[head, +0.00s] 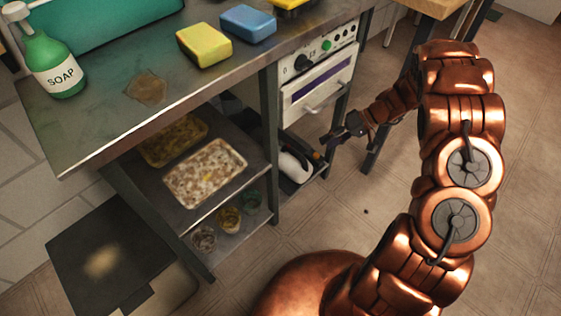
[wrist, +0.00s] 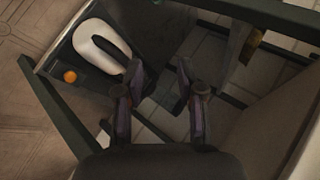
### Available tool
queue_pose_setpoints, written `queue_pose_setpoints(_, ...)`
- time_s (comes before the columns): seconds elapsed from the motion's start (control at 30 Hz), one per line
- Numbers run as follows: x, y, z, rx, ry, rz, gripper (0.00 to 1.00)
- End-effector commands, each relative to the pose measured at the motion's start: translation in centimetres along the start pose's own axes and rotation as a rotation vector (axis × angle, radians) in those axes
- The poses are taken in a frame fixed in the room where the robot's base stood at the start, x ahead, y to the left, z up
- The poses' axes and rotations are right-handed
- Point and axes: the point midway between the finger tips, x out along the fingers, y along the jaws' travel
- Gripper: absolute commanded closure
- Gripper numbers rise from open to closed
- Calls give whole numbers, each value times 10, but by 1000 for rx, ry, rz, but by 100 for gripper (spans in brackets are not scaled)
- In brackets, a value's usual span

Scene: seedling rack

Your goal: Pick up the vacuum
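The likely vacuum (head: 293,166), a white rounded body with dark parts, sits on the low shelf under the oven in the head view. In the wrist view its white curved part (wrist: 98,42) shows at the upper left, with a round orange spot (wrist: 70,76) close by. My gripper (head: 335,138) is at the shelf opening, just above and right of the white body. In the wrist view my gripper (wrist: 160,82) has its two fingers apart with nothing between them. The left fingertip appears close to the white part; I cannot tell whether they touch. Much of the vacuum is hidden by the frame.
The metal counter (head: 110,128) carries a soap bottle (head: 54,62), a yellow sponge (head: 204,45) and a blue sponge (head: 248,23). Below are trays (head: 205,172) and jars (head: 229,219). Dark frame bars (wrist: 48,103) border the shelf. Open floor (head: 330,215) lies in front.

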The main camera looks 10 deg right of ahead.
Motion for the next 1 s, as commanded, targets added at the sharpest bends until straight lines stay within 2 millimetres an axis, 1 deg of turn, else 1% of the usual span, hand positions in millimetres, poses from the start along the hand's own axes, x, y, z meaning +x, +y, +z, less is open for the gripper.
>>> queue_pose_setpoints(0.03,17,24,-3,-15,25,-28,62)
queue_pose_setpoints(0.1,32,44,-9,-40,62,-67,62)
queue_pose_setpoints(0.2,51,69,-17,-77,120,-119,62)
queue_pose_setpoints(0.3,66,88,-25,-115,175,-161,62)
queue_pose_setpoints(0.4,77,102,-31,-140,220,-193,62)
queue_pose_setpoints(0.5,83,110,-35,-159,254,-214,62)
queue_pose_setpoints(0.6,86,113,-38,-171,273,-224,62)
queue_pose_setpoints(0.67,89,113,-40,-175,276,-226,62)
queue_pose_setpoints(1.0,116,107,-48,-175,275,-226,62)
